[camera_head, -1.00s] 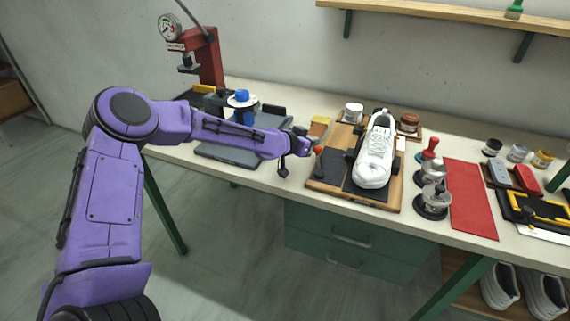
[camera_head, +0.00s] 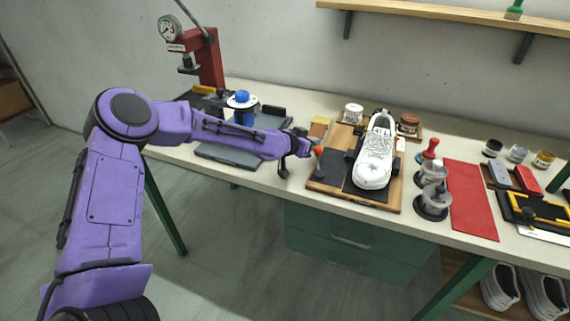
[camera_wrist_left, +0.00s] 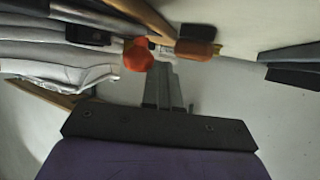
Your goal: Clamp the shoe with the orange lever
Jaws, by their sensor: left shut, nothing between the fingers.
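The white shoe (camera_head: 374,152) sits on a wooden board (camera_head: 393,204) with dark pads, its toe facing the front of the bench. The orange lever (camera_head: 318,151) stands at the board's left edge, apart from the shoe. My left gripper (camera_head: 299,157) is shut and empty just left of the lever, very close to it. In the left wrist view the round orange lever knob (camera_wrist_left: 138,56) shows beside the tips of my shut fingers (camera_wrist_left: 160,72); whether they touch is unclear. The lever's stem is mostly hidden. My right gripper is not in view.
A red press (camera_head: 208,62) stands at the back left, near a blue-capped item (camera_head: 241,98). A red mat (camera_head: 470,198) and metal dispensers (camera_head: 432,200) lie right of the board. Jars stand behind the shoe. Bare bench shows in front of my gripper.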

